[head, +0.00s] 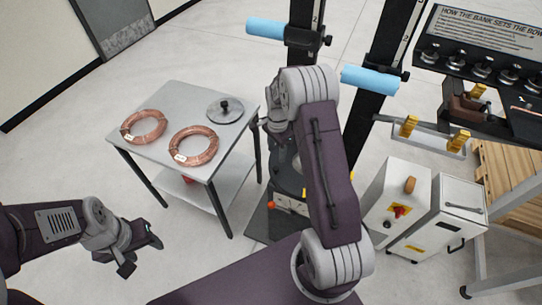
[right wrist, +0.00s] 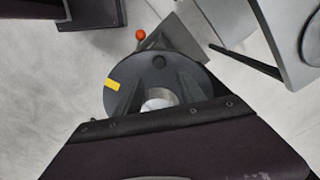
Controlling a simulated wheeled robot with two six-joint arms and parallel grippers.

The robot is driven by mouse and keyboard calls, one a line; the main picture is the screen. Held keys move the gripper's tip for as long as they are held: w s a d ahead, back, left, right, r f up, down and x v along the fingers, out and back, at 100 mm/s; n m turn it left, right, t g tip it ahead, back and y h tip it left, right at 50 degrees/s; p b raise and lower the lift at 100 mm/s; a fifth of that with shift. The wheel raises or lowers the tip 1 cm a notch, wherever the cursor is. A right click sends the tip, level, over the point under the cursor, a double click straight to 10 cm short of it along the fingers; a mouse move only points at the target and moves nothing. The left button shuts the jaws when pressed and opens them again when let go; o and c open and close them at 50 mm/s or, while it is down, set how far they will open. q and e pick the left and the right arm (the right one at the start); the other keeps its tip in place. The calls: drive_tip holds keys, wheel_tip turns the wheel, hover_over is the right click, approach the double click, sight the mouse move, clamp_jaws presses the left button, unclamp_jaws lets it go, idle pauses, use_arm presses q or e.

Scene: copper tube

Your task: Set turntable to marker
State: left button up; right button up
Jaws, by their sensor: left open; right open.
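The turntable (right wrist: 148,75) is a dark round disc in the right wrist view, with a yellow mark (right wrist: 112,84) at its left rim. A small black knob (right wrist: 159,62) stands near its far side, and a pale round part shows near its middle. My right gripper (right wrist: 157,82) is open, its two dark fingers over the disc; I cannot tell if they touch it. In the head view the turntable (head: 287,178) is partly hidden behind my right arm, which also hides most of that gripper. My left gripper (head: 141,252) is open and empty, low at the left.
A grey table (head: 178,97) left of the turntable holds two copper coils (head: 144,127) (head: 194,146) and a round metal plate (head: 225,109). An orange ball (head: 274,205) sits beside the turntable base. Black posts with blue rollers (head: 370,79) stand behind; white cabinets (head: 396,200) stand right.

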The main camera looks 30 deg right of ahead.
sight(276, 167)
drive_tip(key=shift+s+a+f, duration=0.3)
drive_tip(key=shift+s+f, duration=0.2)
drive_tip(key=shift+f, duration=0.15)
drive_tip(key=f, duration=0.4)
drive_tip(key=w+f+p, duration=0.1)
drive_tip(key=f, duration=0.2)
drive_tip(key=shift+d, duration=0.25)
drive_tip(key=shift+s+a+f, duration=0.1)
drive_tip(key=shift+s+f, duration=0.1)
drive_tip(key=shift+f, duration=0.15)
drive_tip(key=shift+w+f, duration=0.1)
drive_tip(key=shift+w, duration=0.05)
drive_tip(key=c, duration=0.3)
clamp_jaws()
drive_tip(key=shift+w, duration=0.1)
